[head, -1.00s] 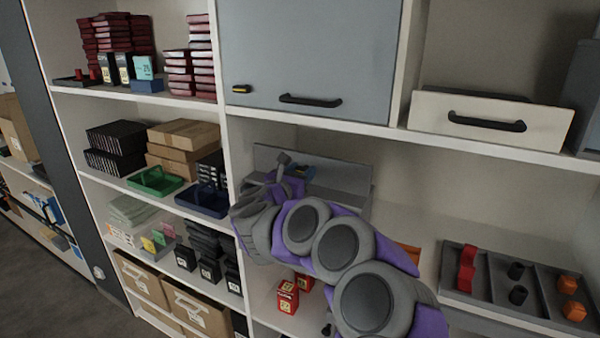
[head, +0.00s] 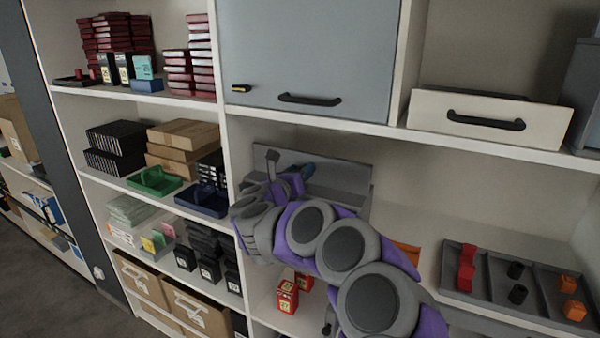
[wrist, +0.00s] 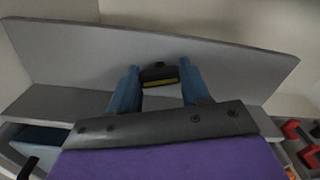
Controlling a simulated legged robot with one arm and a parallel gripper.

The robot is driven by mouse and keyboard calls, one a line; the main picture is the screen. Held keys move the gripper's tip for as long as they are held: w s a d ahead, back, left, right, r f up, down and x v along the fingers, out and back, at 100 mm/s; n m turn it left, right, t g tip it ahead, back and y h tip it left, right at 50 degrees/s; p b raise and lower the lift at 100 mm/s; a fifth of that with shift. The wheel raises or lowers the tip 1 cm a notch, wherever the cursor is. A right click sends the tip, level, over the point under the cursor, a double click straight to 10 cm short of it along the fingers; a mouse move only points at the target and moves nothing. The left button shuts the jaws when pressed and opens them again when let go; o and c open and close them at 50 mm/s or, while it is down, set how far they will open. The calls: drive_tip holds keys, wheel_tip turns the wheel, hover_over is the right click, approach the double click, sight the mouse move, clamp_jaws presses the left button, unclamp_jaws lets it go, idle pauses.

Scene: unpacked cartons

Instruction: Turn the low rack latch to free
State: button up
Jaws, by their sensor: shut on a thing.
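The low rack latch (wrist: 160,75) is a small black piece with a yellow stripe on the upright grey panel (wrist: 230,62) of the low rack. In the wrist view my gripper (wrist: 158,78) has its two blue fingers on either side of the latch, shut on it. The stripe lies nearly level between the fingers in that view. In the head view my gripper (head: 306,171) is at the grey panel (head: 345,174) under the cabinet. The latch is hidden there behind my gripper and arm.
A grey cabinet door (head: 305,60) with a black handle and its own black-and-yellow latch (head: 241,88) is above my arm. A tray (head: 490,290) with red, black and orange parts lies right. Red boxes (head: 287,296) stand below my arm. Shelf space right of the panel is clear.

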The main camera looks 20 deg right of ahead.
drive_tip(key=n+p, duration=0.1)
drive_tip(key=n, duration=0.3)
drive_tip(key=shift+w+a+r+p, duration=0.1)
drive_tip(key=shift+r+p, duration=0.05)
drive_tip(key=shift+p, duration=0.15)
drive_tip(key=n+p, duration=0.2)
drive_tip(key=n, duration=0.1)
drive_tip(key=shift+n, duration=0.3)
drive_tip(key=n+p, duration=0.3)
drive_tip(key=n, duration=0.1)
drive_tip(key=shift+f+n+p, duration=0.25)
drive_tip(key=shift+n+p, duration=0.8)
drive_tip(key=shift+n, duration=0.25)
drive_tip(key=shift+f, duration=0.1)
drive_tip(key=o, duration=0.7)
drive_tip(key=shift+o, duration=1.4)
drive_tip(key=shift+w+a+f, duration=0.1)
drive_tip(key=shift+w, duration=0.15)
drive_tip(key=shift+o, duration=0.4)
drive_tip(key=shift+s, duration=0.2)
